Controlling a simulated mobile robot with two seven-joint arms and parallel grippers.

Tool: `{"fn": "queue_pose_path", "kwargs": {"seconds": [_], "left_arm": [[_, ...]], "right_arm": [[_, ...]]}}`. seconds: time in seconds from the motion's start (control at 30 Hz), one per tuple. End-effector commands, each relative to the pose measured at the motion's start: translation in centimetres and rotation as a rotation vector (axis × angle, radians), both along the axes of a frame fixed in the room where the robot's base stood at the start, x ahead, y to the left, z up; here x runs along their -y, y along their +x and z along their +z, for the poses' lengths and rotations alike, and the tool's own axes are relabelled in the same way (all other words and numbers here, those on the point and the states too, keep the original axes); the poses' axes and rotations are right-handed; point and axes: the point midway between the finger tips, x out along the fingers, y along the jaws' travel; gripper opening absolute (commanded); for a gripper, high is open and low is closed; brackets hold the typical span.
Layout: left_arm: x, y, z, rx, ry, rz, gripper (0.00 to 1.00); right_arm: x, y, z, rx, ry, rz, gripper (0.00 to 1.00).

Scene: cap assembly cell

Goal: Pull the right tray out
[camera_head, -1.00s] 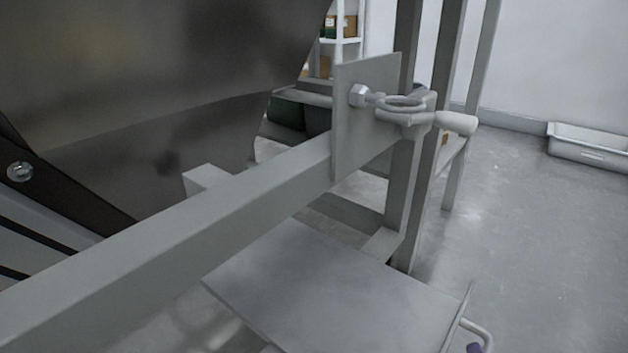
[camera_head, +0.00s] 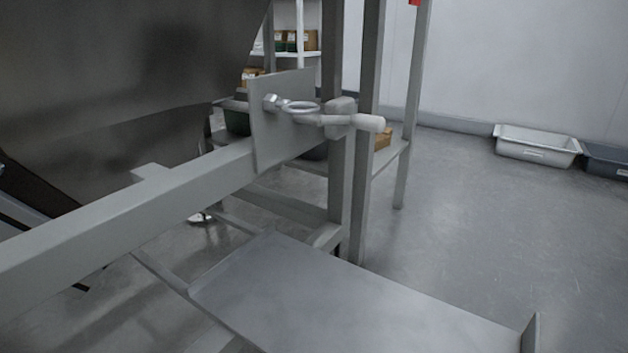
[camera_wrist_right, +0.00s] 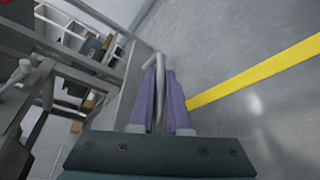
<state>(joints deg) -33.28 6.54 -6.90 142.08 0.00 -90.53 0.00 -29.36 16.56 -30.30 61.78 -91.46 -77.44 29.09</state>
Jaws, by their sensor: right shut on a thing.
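The right tray (camera_head: 350,300) is a flat grey metal sheet low in the frame, with an upturned end at the lower right of the head view. Bare rails (camera_head: 165,275) show behind its rear left corner, so it sits partly out. In the right wrist view, my right gripper (camera_wrist_right: 160,72) has purple fingers shut on the tray's metal handle (camera_wrist_right: 160,95). The tray lies to the left of the fingers there. The handle and right gripper are outside the head view. My left gripper is not in view.
A grey beam (camera_head: 130,210) with an upright plate (camera_head: 280,125) and a lever clamp (camera_head: 345,122) crosses above the tray. Frame posts (camera_head: 367,150) stand beside it. The floor (camera_head: 470,230) at right is open, with a white bin (camera_head: 537,148) by the wall.

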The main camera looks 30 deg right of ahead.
Motion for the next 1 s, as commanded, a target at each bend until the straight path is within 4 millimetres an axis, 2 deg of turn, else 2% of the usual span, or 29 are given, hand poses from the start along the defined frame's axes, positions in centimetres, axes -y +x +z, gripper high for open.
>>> {"fn": "queue_pose_path", "kwargs": {"seconds": [0.27,0.3,0.53,0.83,1.0], "left_arm": [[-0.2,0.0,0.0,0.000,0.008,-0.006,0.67],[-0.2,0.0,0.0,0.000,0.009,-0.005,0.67],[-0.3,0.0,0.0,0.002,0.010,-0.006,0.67],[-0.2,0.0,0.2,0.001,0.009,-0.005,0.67],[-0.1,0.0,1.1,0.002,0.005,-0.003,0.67]], "right_arm": [[0.0,0.0,-0.1,-0.002,0.002,0.001,0.00],[0.0,0.0,-0.1,-0.002,0.002,0.001,0.19],[0.0,0.0,-0.1,-0.002,0.002,0.000,0.45],[-0.3,-0.2,0.1,-0.002,0.001,0.000,0.45],[-2.2,-1.9,0.8,-0.005,0.004,0.000,0.45]]}}
